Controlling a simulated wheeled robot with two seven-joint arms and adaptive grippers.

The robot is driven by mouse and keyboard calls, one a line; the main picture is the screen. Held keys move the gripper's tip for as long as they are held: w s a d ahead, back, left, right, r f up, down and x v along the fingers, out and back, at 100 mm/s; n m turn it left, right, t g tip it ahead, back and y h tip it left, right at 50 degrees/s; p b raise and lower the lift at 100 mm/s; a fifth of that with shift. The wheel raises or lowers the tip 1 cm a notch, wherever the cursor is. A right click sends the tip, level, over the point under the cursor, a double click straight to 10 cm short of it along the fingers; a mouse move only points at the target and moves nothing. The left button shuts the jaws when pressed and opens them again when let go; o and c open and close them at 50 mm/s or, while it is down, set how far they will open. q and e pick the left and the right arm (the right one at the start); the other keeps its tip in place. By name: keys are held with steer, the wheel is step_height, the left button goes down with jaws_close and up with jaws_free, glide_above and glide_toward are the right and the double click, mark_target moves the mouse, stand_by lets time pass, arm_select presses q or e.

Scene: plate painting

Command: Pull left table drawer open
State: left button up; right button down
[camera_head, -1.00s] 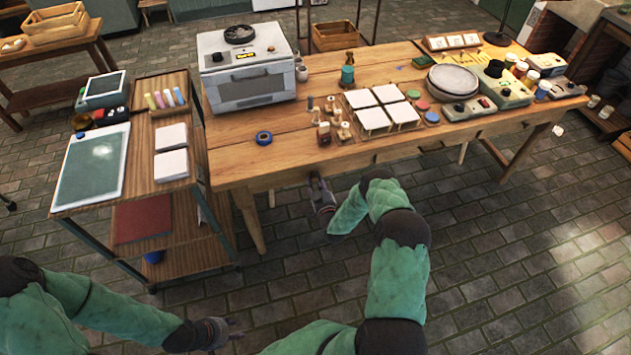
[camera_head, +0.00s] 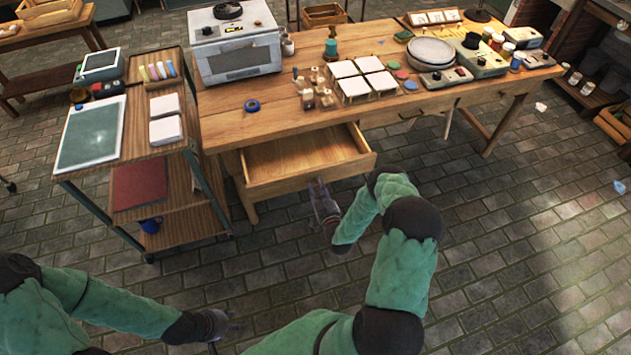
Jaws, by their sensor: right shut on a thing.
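The left drawer (camera_head: 300,157) of the wooden table (camera_head: 225,127) stands pulled well out toward me, and its inside looks empty. My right gripper (camera_head: 318,186) is at the middle of the drawer's front, shut on the drawer handle, which its fingers hide. My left gripper (camera_head: 228,325) is low at the bottom of the view, away from the table, over the floor. It is too small and dark to tell whether its fingers are open or shut.
A wooden cart (camera_head: 178,202) with shelves stands just left of the drawer. On the tabletop are a white oven (camera_head: 238,62), blue tape (camera_head: 251,105), white tiles (camera_head: 352,86) and grey plates (camera_head: 430,51). The brick floor (camera_head: 480,230) to the right is free.

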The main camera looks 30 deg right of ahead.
steer(key=shift+s+a+r, duration=0.2)
steer(key=shift+s+r, duration=0.05)
steer(key=shift+s, duration=0.3)
steer(key=c, duration=0.9)
jaws_free()
steer(key=shift+s, duration=0.1)
steer(key=shift+f, duration=0.1)
steer(key=shift+s+a, duration=0.1)
steer(key=shift+s, duration=0.35)
steer(key=v, duration=1.1)
